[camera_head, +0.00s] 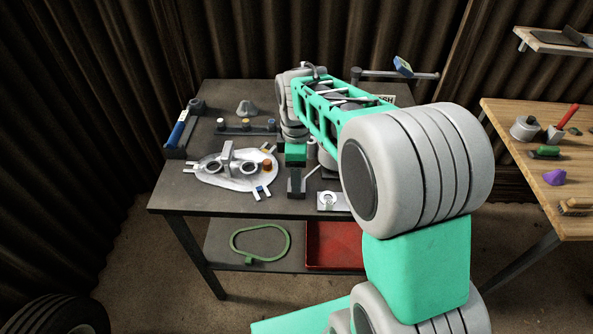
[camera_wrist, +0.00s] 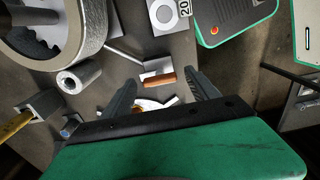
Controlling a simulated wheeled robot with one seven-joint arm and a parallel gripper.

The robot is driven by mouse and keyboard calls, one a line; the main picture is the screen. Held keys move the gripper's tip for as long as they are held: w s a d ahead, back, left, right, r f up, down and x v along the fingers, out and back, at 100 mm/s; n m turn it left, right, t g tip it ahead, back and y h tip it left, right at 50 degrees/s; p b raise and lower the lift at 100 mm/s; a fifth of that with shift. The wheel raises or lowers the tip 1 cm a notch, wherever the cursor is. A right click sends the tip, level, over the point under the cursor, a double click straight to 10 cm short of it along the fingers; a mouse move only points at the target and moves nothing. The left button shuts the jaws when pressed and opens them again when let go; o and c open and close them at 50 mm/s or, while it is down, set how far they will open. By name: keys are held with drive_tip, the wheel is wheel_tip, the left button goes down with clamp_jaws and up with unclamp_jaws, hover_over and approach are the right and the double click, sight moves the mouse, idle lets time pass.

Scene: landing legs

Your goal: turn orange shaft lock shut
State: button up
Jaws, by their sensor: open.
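My gripper (camera_wrist: 161,84) is open, its two dark fingers apart in the wrist view. Between their tips, in the picture, lies an orange-brown cylindrical piece (camera_wrist: 160,79) with a white part along it. I cannot tell whether the fingers touch it. In the head view, a silver plate (camera_head: 215,178) with two raised rings lies on the dark table. An orange knob (camera_head: 267,166) sits near its right end, and white tabs stick out around it. The gripper body hides part of the wrist view's lower area.
A blue-handled tool in a dark holder (camera_head: 183,132) stands at the table's left. A bar with several pegs (camera_head: 246,128) lies behind the plate. A white square piece with a ring (camera_head: 330,201) lies at the front. A wooden bench (camera_head: 540,180) stands to the right.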

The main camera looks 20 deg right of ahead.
drive_tip(key=shift+c, duration=0.4)
drive_tip(key=c, duration=1.3)
drive_tip(key=shift+m, duration=0.3)
drive_tip(key=m, duration=0.3)
drive_tip(key=shift+m, duration=0.3)
drive_tip(key=m, duration=0.4)
drive_tip(key=shift+p, duration=0.4)
drive_tip(key=m, duration=0.9)
drive_tip(key=shift+m, duration=0.3)
